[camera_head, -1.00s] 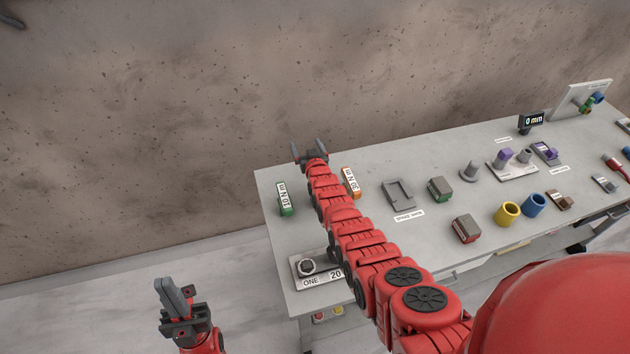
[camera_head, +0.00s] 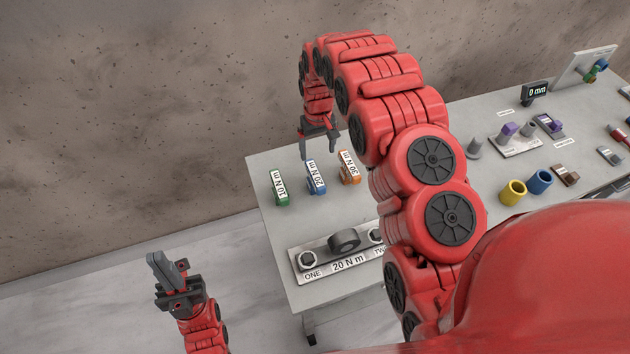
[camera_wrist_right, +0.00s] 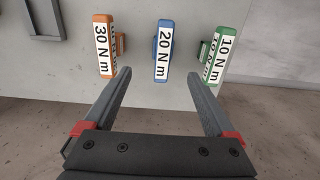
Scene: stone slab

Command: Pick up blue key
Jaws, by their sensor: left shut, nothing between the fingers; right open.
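The blue key (camera_head: 316,177), labelled 20 N m, stands on the grey table between the green and orange keys. In the right wrist view the blue key (camera_wrist_right: 163,50) is ahead of the fingertips, centred between them and apart from them. My right gripper (camera_head: 319,150) is open and empty, pointing down above and behind the blue key in the head view; its two fingers also show in the right wrist view (camera_wrist_right: 158,80). My left gripper (camera_head: 165,275) is shut and empty, off the table at the lower left.
The green key (camera_head: 280,188), labelled 10 N m, is left of the blue key, and the orange key (camera_head: 348,168), labelled 30 N m, is right of it. A plate with bolts (camera_head: 345,262) lies in front. Yellow (camera_head: 512,192) and blue cups stand to the right.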

